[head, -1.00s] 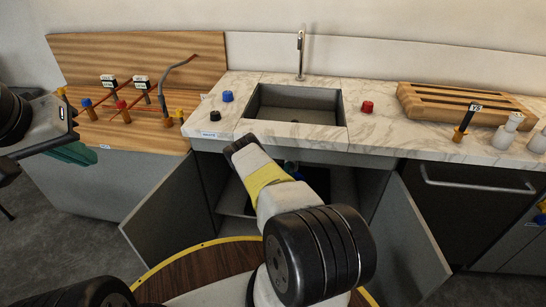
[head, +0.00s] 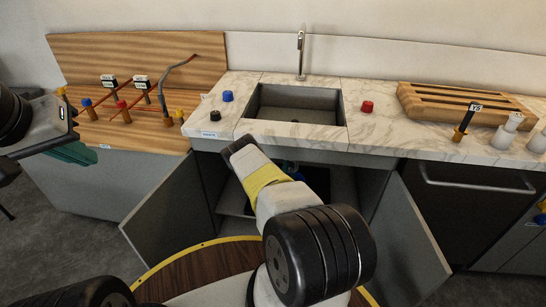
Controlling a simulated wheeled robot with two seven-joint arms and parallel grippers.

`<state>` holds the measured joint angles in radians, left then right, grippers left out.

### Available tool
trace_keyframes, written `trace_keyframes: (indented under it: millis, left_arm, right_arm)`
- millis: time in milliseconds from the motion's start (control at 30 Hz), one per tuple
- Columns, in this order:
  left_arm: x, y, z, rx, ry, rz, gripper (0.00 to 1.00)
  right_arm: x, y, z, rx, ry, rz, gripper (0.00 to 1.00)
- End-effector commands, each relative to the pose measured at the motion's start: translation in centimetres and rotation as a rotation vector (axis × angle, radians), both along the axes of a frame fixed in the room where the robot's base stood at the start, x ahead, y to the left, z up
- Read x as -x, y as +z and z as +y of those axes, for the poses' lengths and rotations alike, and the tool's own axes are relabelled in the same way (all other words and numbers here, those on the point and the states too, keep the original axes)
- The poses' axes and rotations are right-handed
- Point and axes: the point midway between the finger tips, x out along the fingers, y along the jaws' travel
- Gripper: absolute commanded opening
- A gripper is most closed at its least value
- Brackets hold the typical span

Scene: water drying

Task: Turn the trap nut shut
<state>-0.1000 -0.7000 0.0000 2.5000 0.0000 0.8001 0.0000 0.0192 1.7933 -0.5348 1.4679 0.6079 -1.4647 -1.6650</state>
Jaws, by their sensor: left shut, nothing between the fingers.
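The trap nut cannot be made out; the open cabinet under the sink (head: 345,185) is dark and partly covered by my right arm. Small blue shapes (head: 290,167) show inside it, too small to identify. My right arm rises across the front of the cabinet, its dark end (head: 240,148) near the counter's front edge. I cannot make out its fingers. My left gripper (head: 75,152) is at the left edge in front of the wooden-topped bench, shut and empty, well away from the sink cabinet. Dark green shows at its tip.
The cabinet doors (head: 165,215) (head: 408,235) stand open on both sides. The sink (head: 300,130) is above. A blue knob (head: 228,96), a black knob (head: 215,117) and a red knob (head: 367,107) lie on the counter. A wooden rack (head: 465,107) is at right.

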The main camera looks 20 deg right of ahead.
Motion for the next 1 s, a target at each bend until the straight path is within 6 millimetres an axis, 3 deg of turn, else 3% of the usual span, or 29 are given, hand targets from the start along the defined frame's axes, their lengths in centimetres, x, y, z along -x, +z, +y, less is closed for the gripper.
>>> trace_keyframes:
  millis: [167,600,1000]
  left_arm:
    - [0.0,0.0,0.0,0.0,0.0,0.0,0.0]
    - [0.0,0.0,0.0,0.0,0.0,0.0,0.0]
    - [0.0,0.0,0.0,0.0,0.0,0.0,0.0]
  right_arm:
    - [0.9,0.0,0.6,-0.001,0.0,0.001,0.61]
    - [6.3,-0.1,3.9,0.001,0.002,0.002,0.61]
    - [6.7,0.0,4.1,0.0,0.0,0.0,0.61]
